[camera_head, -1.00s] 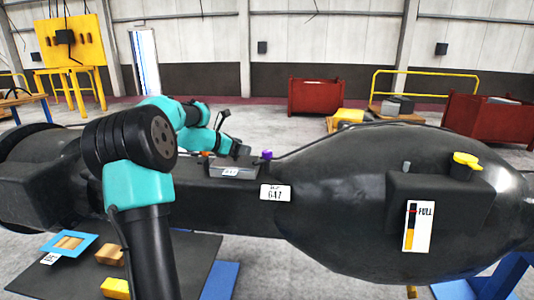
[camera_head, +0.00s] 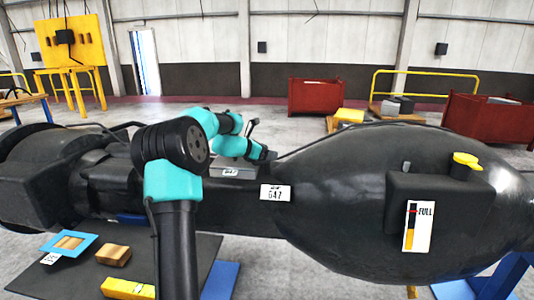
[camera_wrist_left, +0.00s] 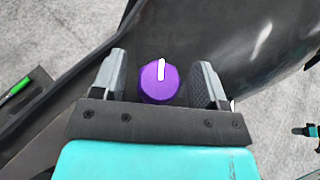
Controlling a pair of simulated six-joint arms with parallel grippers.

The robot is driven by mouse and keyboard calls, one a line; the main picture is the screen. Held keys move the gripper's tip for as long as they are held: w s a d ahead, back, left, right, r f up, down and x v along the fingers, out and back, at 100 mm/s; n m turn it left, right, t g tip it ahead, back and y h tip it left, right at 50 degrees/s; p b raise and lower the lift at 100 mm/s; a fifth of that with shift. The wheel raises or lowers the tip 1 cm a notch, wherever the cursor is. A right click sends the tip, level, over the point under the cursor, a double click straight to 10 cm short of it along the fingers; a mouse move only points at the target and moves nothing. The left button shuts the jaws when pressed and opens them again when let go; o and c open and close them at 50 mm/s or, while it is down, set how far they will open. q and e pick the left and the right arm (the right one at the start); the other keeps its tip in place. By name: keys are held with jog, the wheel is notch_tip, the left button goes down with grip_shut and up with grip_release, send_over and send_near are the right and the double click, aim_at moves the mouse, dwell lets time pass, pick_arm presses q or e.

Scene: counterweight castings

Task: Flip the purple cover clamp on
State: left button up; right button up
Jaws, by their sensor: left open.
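In the left wrist view a purple knob (camera_wrist_left: 160,90) with a white bar across its top sits between the two fingers of my left gripper (camera_wrist_left: 160,68). The bar points roughly away from the palm. The fingers stand apart, with a visible gap on each side of the knob. No part that I can name as my right gripper shows.
A grey box (camera_head: 235,168) sits on the beam left of my gripper. The large black rounded casting (camera_head: 350,200) bulges to the right, with a yellow cap (camera_head: 467,160) and a FULL gauge (camera_head: 417,227). A dark board (camera_head: 75,268) holds small blocks at lower left.

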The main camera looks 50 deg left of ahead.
pick_arm(q)
jog(key=c, duration=0.9)
jog(key=shift+m+h, duration=0.5)
jog(key=shift+h, duration=0.1)
jog(key=m+g+h, duration=0.1)
jog(key=m+h, duration=0.1)
jog(key=shift+m+h, duration=0.3)
jog(key=shift+h, duration=0.1)
jog(key=shift+m+g+h, duration=1.7)
jog(key=shift+m+g, duration=0.1)
jog(key=shift+m, duration=0.2)
